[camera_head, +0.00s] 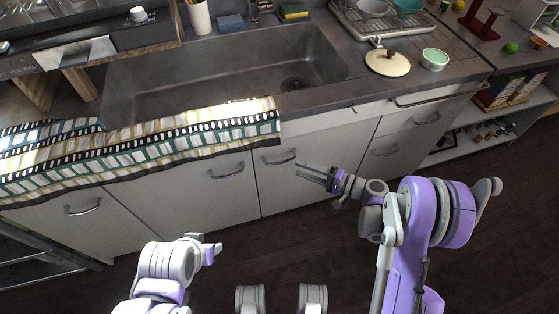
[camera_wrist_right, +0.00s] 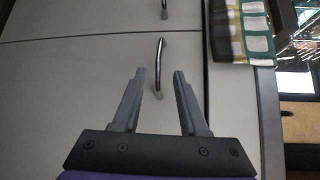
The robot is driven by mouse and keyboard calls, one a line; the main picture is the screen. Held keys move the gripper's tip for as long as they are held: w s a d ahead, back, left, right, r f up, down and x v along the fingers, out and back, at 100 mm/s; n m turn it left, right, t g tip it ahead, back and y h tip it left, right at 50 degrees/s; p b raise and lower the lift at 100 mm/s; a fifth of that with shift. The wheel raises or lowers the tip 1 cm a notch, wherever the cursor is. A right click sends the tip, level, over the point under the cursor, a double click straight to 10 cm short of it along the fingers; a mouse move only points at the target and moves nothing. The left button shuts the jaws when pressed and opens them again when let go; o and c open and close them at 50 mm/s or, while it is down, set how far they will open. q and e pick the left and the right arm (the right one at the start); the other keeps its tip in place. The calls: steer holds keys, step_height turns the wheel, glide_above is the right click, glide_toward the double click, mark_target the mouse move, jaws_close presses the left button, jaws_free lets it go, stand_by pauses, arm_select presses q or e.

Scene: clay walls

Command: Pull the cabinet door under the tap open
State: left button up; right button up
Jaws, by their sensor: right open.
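The tap (camera_head: 253,11) stands at the back edge of the sink, partly cut off by the picture's top. Below the sink are pale, closed cabinet doors. One door (camera_head: 318,148) has a curved metal handle (camera_head: 280,158) near its upper left corner. My right gripper (camera_head: 299,171) is open and empty, just in front of this door and close to the handle. In the right wrist view the handle (camera_wrist_right: 160,62) lies beyond the gap between the fingertips (camera_wrist_right: 159,74), with no clear contact. My left gripper (camera_head: 212,249) is low in front of the cabinets; its fingers are too unclear to read.
A patterned towel (camera_head: 140,148) hangs over the counter edge on the left, above the neighbouring door and its handle (camera_head: 227,171). A pan lid (camera_head: 387,63) and a bowl (camera_head: 434,59) stand on the counter. Open shelves (camera_head: 480,140) are at the right. Dark floor in front is clear.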

mark_target(281, 162)
steer(key=x, duration=0.8)
steer(key=shift+w+a+b, duration=0.15)
steer(key=shift+a+b, duration=0.05)
steer(key=shift+b, duration=0.2)
jaws_close()
stand_by(0.9)
